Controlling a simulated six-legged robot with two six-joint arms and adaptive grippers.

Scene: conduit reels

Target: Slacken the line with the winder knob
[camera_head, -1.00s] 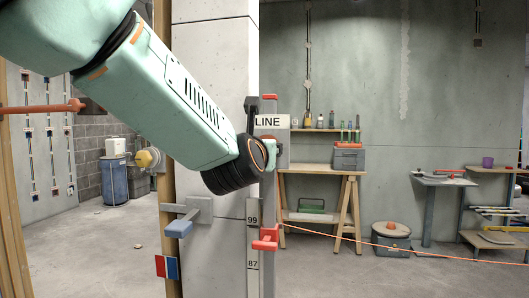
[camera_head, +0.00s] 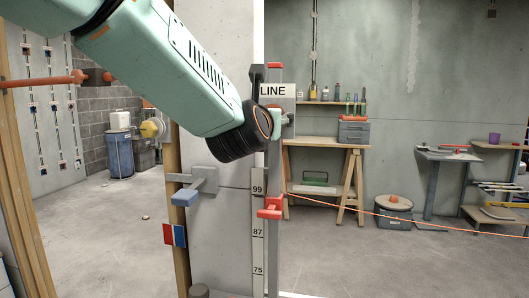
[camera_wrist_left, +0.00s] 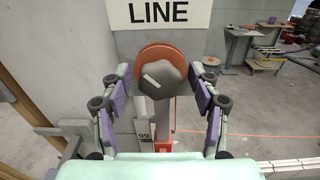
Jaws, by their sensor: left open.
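The winder knob (camera_wrist_left: 160,80) is a grey, many-sided knob with a white mark, in front of an orange disc (camera_wrist_left: 158,53), under the LINE sign (camera_wrist_left: 160,12). My left gripper (camera_wrist_left: 162,84) is open, its purple-padded fingers on either side of the knob with gaps showing. In the head view my left wrist hides the knob below the LINE sign (camera_head: 274,90). The orange line (camera_head: 400,218) runs right from a red slider (camera_head: 269,208) on the post, just below the 99 mark of the scale (camera_head: 258,215). My right gripper is not in view.
A grey bracket with a blue end (camera_head: 186,197) sticks out from the pillar left of the scale. A workbench (camera_head: 326,143) stands behind at the right, with a round grey container (camera_head: 393,210) on the floor. The floor at left is mostly clear.

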